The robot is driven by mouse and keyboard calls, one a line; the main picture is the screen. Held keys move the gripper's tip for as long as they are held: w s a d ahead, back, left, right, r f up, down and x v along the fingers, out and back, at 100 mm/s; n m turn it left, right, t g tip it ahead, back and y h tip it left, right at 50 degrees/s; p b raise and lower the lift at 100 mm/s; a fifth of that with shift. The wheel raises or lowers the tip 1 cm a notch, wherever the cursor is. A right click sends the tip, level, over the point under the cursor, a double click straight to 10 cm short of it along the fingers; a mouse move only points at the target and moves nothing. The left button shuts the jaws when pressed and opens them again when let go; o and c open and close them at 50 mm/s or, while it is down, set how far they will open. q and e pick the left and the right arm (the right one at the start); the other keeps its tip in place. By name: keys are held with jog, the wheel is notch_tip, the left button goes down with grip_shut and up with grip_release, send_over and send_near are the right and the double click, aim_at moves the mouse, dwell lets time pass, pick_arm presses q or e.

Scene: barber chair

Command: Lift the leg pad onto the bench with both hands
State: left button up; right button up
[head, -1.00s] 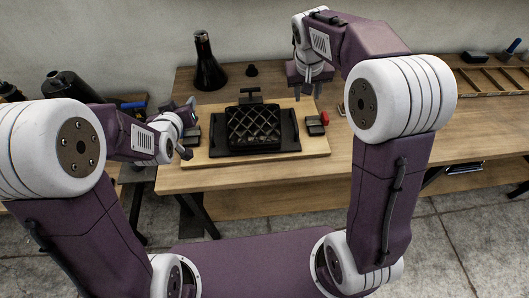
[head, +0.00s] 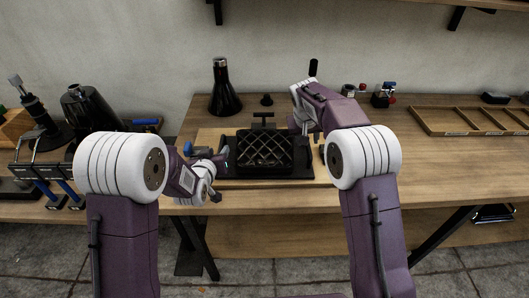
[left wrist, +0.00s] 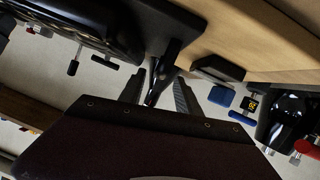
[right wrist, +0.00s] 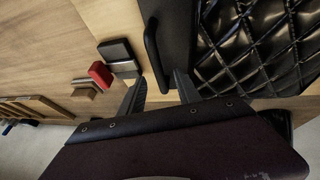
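The leg pad is a black quilted pad (head: 264,148) on a black base plate, lying on a light wooden board (head: 206,143) on the bench. Its quilting fills the right of the right wrist view (right wrist: 260,45). My left gripper (head: 222,163) is at the pad's left side; in the left wrist view its open fingers (left wrist: 158,92) stand either side of a black handle end (left wrist: 163,72). My right gripper (right wrist: 160,88) is at the right side, fingers apart, with a black bar handle (right wrist: 152,50) reaching between or just beyond them. Contact is unclear. In the head view the right fingertips are hidden.
A black conical flask (head: 222,92) and a small black stopper (head: 267,100) stand behind the pad. A compartment tray (head: 470,121) lies at right. A red-and-black block (right wrist: 101,74) sits beside the handle.

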aim_at(221, 145)
pick_arm(q)
jog(key=shift+x, duration=2.35)
pick_arm(e)
jog(key=shift+x, duration=2.3)
pick_arm(q)
grip_shut()
pick_arm(e)
grip_shut()
pick_arm(q)
jog(key=shift+r, duration=0.15)
pick_arm(e)
jog(key=shift+r, duration=0.15)
